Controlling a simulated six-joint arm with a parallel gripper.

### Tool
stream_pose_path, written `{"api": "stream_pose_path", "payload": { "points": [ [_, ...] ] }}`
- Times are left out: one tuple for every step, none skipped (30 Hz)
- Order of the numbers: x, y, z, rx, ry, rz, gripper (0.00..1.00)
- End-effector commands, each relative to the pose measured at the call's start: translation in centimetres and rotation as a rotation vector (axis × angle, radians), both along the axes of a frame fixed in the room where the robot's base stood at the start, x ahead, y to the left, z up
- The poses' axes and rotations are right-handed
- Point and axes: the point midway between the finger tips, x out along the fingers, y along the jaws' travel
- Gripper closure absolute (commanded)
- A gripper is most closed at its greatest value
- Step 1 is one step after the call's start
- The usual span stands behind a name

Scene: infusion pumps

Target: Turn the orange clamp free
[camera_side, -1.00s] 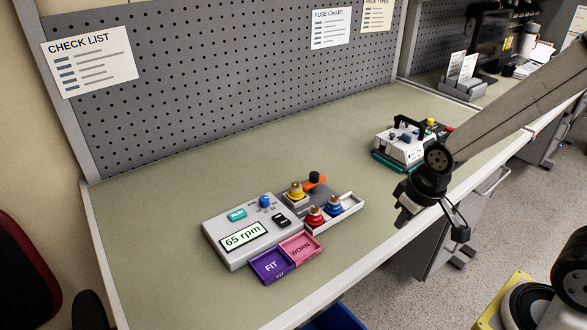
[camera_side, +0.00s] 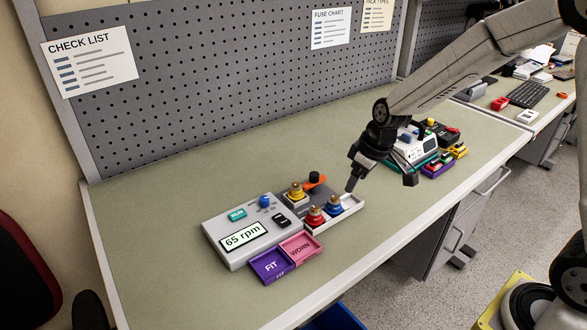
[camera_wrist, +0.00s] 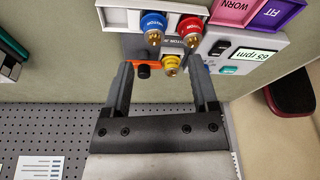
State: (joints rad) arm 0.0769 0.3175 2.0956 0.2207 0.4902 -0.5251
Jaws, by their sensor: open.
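The orange clamp (camera_side: 312,182) with a black knob (camera_side: 315,176) sits at the back of the grey pump base, right of the yellow-collared brass part (camera_side: 296,191). In the wrist view the orange clamp (camera_wrist: 146,64) lies ahead of my gripper, partly hidden by its left finger, with the black knob (camera_wrist: 143,71) showing. My gripper (camera_wrist: 162,82) is open and empty, its two fingers on either side of the yellow part (camera_wrist: 171,63) in that picture. In the side view my gripper (camera_side: 350,188) hangs to the right of the clamp, apart from it.
A white tray (camera_side: 351,207) holds red (camera_side: 315,215) and blue (camera_side: 334,205) topped parts beside the pump. The pump unit (camera_side: 240,232) reads 65 rpm. Purple FIT (camera_side: 268,268) and pink WORN (camera_side: 300,248) trays lie in front. Another device (camera_side: 415,145) stands behind my arm. The bench's left is clear.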

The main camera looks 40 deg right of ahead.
Motion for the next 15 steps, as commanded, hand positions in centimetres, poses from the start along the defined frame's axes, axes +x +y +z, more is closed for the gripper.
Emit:
{"api": "stream_pose_path", "payload": {
  "points": [
    [1.5, -0.3, -0.1, 0.004, -0.006, 0.024, 0.24],
    [2.3, -0.4, -0.1, 0.007, -0.011, 0.043, 0.24],
    [3.4, -0.6, -0.2, 0.010, -0.018, 0.068, 0.24],
    [4.2, -0.8, -0.2, 0.012, -0.024, 0.086, 0.24],
    [5.0, -0.9, -0.3, 0.015, -0.030, 0.105, 0.24],
    [6.0, -1.1, -0.3, 0.018, -0.038, 0.130, 0.24],
    [6.8, -1.3, -0.4, 0.021, -0.045, 0.149, 0.24],
    [7.5, -1.4, -0.5, 0.023, -0.052, 0.168, 0.24],
    [8.4, -1.6, -0.5, 0.026, -0.061, 0.191, 0.24],
    [9.1, -1.8, -0.6, 0.029, -0.068, 0.208, 0.24],
    [9.7, -1.9, -0.6, 0.030, -0.076, 0.224, 0.24],
    [10.4, -2.1, -0.7, 0.033, -0.084, 0.244, 0.24],
    [10.9, -2.2, -0.7, 0.034, -0.090, 0.258, 0.24],
    [11.3, -2.3, -0.8, 0.035, -0.095, 0.270, 0.24],
    [11.8, -2.4, -0.8, 0.036, -0.103, 0.285, 0.24]
  ]
}}
